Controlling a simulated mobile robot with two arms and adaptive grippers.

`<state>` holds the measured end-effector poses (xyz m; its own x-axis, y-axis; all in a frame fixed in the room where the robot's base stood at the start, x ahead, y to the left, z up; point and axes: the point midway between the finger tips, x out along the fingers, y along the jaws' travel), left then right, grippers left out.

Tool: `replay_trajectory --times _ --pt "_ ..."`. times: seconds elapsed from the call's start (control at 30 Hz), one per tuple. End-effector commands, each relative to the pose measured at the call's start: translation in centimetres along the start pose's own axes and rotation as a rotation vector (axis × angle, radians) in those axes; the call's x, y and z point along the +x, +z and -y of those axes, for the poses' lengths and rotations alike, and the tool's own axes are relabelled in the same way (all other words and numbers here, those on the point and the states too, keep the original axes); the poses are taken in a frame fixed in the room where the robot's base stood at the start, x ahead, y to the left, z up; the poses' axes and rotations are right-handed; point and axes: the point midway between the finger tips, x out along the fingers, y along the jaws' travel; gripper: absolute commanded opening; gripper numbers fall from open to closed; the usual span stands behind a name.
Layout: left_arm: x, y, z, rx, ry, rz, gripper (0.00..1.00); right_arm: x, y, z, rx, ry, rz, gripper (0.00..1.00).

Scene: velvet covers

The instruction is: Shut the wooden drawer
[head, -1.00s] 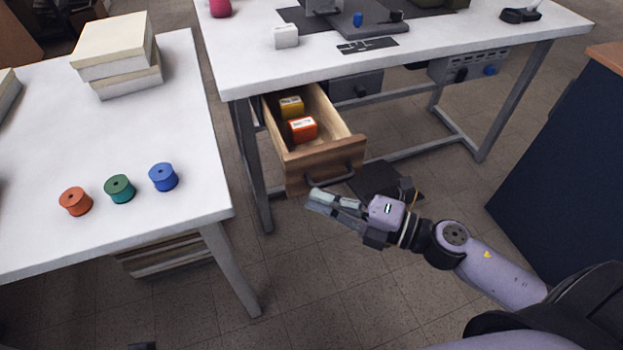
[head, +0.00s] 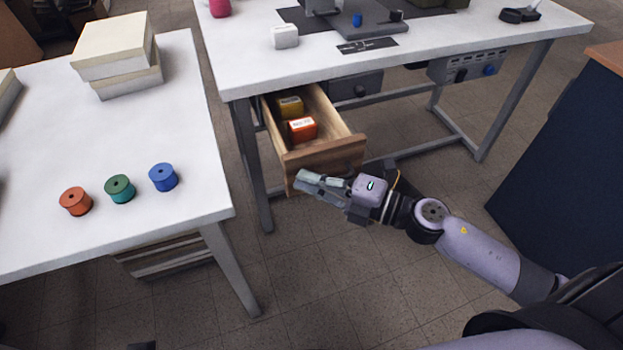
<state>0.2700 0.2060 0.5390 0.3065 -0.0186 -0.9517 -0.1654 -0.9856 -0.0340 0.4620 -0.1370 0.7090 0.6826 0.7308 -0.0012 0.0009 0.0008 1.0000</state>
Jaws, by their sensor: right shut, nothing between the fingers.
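The wooden drawer (head: 322,154) stands pulled out under the white table at the back. A yellow box (head: 291,107) and an orange-red box (head: 302,129) lie inside it. My right gripper (head: 306,181) is shut and empty, in front of the lower part of the drawer's front panel. It hides most of the drawer's handle. I cannot tell whether the fingers touch the panel. My left gripper is not in view.
The white table (head: 420,52) has grey legs beside the drawer. Another white table (head: 130,215) at the left carries an orange spool (head: 75,201), a green spool (head: 120,188), a blue spool (head: 163,177) and stacked boxes (head: 115,55). A dark blue cabinet (head: 565,170) stands at the right.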

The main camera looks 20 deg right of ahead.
Motion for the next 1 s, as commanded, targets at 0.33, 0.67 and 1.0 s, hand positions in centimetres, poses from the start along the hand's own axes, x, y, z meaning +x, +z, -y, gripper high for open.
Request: replay_trajectory --times 0.33,0.67,1.0 --pt "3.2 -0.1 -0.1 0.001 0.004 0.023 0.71 4.5 4.5 -0.6 -0.002 0.005 0.003 0.0" --pt "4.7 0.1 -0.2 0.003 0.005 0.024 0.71 10.2 10.2 -0.2 -0.002 0.005 0.003 0.0" --pt "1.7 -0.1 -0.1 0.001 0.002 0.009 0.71 13.8 13.8 -0.1 -0.002 0.003 0.001 0.0"
